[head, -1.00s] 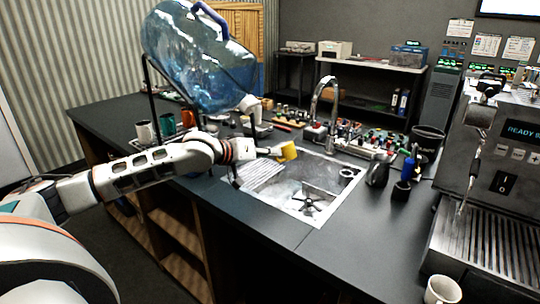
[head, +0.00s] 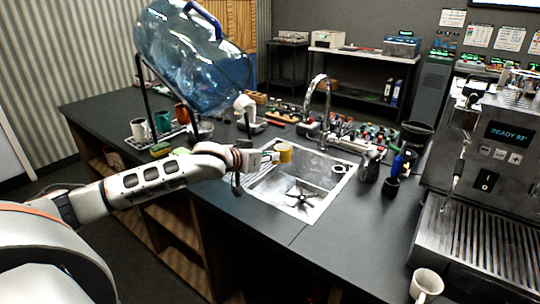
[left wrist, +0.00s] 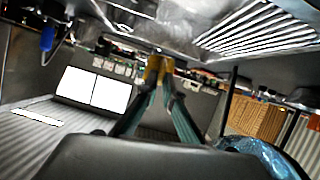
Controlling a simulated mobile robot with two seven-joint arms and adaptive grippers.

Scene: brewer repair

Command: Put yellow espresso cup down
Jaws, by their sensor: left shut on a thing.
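The yellow espresso cup (head: 284,152) is small and is held at the end of my left gripper (head: 272,156), over the back left part of the sink (head: 318,203). In the left wrist view the two fingers of my left gripper (left wrist: 160,82) close on the yellow cup (left wrist: 153,68), which is only partly visible between the tips. The cup's exact tilt is hard to tell. The cup appears to be above the sink's ribbed drainboard side. My right gripper is in neither view.
A tap (head: 318,95) rises behind the sink. A large blue water bottle (head: 195,60) leans on a stand at the left, near a rack of cups (head: 140,130). A white mug (head: 426,284) stands by the espresso machine (head: 485,190). The counter (head: 330,250) in front of the sink is clear.

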